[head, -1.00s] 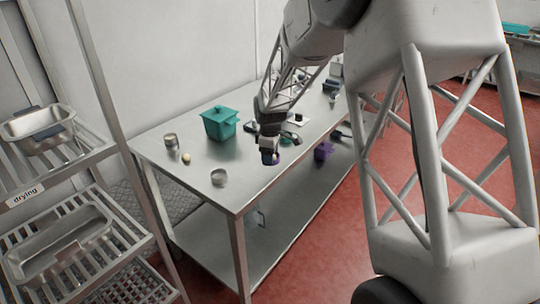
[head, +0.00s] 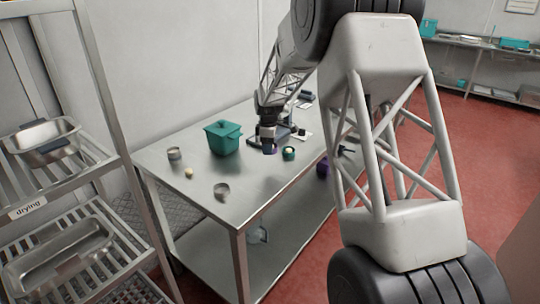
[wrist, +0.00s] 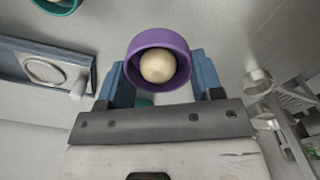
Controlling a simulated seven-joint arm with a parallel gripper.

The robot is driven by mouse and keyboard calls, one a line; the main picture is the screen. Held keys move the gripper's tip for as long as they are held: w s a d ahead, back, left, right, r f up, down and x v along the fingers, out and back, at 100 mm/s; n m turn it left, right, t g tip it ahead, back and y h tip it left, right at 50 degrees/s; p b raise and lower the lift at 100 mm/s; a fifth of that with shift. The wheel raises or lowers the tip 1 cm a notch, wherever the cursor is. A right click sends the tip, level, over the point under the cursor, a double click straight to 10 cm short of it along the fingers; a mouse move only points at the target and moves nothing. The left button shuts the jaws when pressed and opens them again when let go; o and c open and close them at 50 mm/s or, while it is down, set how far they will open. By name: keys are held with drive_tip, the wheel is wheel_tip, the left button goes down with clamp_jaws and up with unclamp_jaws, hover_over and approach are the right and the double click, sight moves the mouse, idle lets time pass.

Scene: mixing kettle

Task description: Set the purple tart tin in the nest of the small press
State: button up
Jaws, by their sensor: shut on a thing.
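The purple tart tin (wrist: 137,52) is a small round cup with a pale ball inside, in the wrist view. My gripper (wrist: 160,76) is shut on it, with a blue finger on either side. In the head view my gripper (head: 268,146) is over the table's right half, with the tin (head: 271,151) partly hidden under it. The small press appears as a blue-grey block with a light plate (wrist: 75,65) at the left of the wrist view. Its round ringed nest (wrist: 42,70) looks empty. The tin is apart from the nest, to its right in that view.
A teal cup (head: 289,154) with a pale ball stands close to my gripper. A teal lidded box (head: 222,138), two metal tins (head: 221,191) and a pale ball (head: 189,173) are on the steel table (head: 185,195).

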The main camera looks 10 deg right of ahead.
drive_tip(key=w+d+r+n, duration=0.1)
drive_tip(key=w+n, duration=0.3)
drive_tip(key=w, duration=1.8)
drive_tip(key=shift+w+d+r, duration=0.15)
drive_tip(key=shift+w+r, duration=0.05)
drive_tip(key=shift+r, duration=0.3)
drive_tip(key=shift+f, duration=0.25)
drive_tip(key=shift+f, duration=2.7)
drive_tip(key=shift+f, duration=0.8)
drive_tip(key=o, duration=1)
drive_tip(key=shift+o, duration=0.4)
drive_tip(key=shift+r, duration=0.2)
